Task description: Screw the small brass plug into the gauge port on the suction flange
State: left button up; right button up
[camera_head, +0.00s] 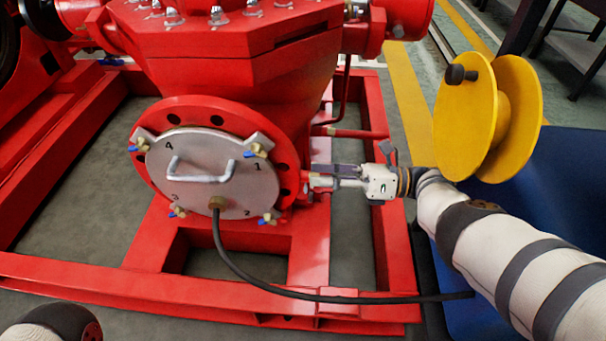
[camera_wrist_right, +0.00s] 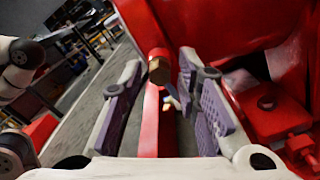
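The suction flange (camera_head: 150,150) is a red bolted ring on the red pump, covered by a silver plate (camera_head: 215,165) with a handle and numbers 1 to 4. My right gripper (camera_head: 312,182) reaches in from the right, its fingertips by the flange's right rim. In the wrist view its purple-padded fingers (camera_wrist_right: 160,85) stand apart. A small brass piece (camera_wrist_right: 158,70), seemingly the plug, shows near the fingertips by a red stub, with narrow gaps to the fingers. I cannot tell whether it sits in the gauge port. My left gripper is out of view.
Clamps with brass and blue valves (camera_head: 258,150) ring the plate. A black hose (camera_head: 250,280) runs from the plate over the red base frame (camera_head: 130,288) towards the right. A yellow reel (camera_head: 468,120) stands at the right by a blue surface (camera_head: 550,180).

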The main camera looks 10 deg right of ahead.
jog(key=shift+c, duration=0.6)
grip_shut()
jog(key=m, duration=2.2)
jog(key=shift+a+m, duration=0.15)
jog(key=shift+m, duration=0.15)
jog(key=shift+o, duration=1.6)
grip_release()
